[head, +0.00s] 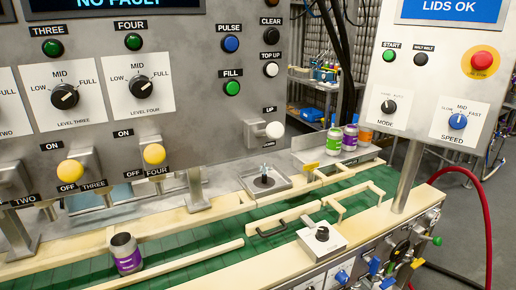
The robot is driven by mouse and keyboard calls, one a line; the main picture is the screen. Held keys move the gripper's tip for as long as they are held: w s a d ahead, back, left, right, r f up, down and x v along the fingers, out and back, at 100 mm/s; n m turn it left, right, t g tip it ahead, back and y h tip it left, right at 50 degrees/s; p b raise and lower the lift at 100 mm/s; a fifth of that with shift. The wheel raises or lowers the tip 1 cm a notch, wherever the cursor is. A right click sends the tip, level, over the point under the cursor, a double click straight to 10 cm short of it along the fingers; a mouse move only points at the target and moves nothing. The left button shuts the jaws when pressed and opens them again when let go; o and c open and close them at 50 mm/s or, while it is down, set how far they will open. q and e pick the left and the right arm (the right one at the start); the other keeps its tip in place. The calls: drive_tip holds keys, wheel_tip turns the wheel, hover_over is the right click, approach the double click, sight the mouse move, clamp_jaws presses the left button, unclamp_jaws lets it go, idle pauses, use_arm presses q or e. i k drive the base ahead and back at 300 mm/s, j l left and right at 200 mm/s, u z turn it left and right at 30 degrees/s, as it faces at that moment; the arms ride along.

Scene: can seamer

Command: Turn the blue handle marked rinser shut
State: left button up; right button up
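Several small valve handles sit on the front face of the machine at the lower right of the head view. Blue handles (375,266) show there, with another blue handle (342,276) to the left. A green handle (437,241) and a yellow handle (417,263) are close by to the right. The labels by these handles are too small to read, so I cannot tell which blue one is marked rinser. Neither of my grippers is in view.
A green conveyor (200,255) with pale rails runs above the valves, carrying a purple-labelled can (125,254). A control box with a black knob (322,233) sits at its front edge. A grey post (408,175) and a red hose (486,230) stand to the right.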

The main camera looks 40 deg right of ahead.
sight(373, 264)
drive_tip(key=z, duration=2.2)
